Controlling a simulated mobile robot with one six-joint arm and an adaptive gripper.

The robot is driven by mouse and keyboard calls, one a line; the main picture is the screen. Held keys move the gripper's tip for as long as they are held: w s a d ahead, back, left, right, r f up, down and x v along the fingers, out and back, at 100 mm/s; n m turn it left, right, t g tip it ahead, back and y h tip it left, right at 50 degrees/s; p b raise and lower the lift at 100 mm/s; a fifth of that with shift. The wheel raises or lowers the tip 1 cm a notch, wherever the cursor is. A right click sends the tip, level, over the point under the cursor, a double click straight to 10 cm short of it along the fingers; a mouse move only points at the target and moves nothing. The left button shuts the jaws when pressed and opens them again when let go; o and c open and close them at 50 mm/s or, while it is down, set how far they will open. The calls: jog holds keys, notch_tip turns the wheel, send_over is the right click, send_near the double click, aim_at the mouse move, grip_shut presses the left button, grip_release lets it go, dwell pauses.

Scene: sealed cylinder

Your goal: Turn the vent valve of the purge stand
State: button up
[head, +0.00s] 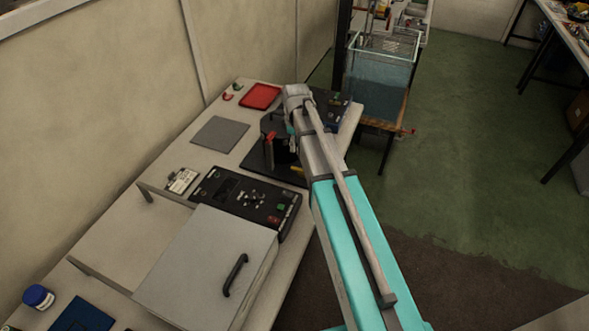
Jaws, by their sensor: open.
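The purge stand (257,158) is a dark base with dark upright parts on the far part of the bench. A small red part (270,136), perhaps the vent valve's handle, stands up on it. A short yellow part (298,169) shows at its right side. My arm reaches over the stand from the lower right and hides much of it. My gripper (277,126) is small and dark against the stand, close to the red part, and open. I cannot tell whether it touches the red part. Its fingertips are hard to make out.
A black control panel (240,199) and a grey lidded box (208,262) lie nearer on the bench. A grey mat (219,134) and a red tray (260,96) lie left of and behind the stand. A water tank (378,80) stands beyond.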

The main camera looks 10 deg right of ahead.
aim_at(295, 168)
jog(key=shift+f+b, duration=5.35)
jog(key=shift+f, duration=0.35)
jog(key=shift+c, duration=0.3)
grip_shut()
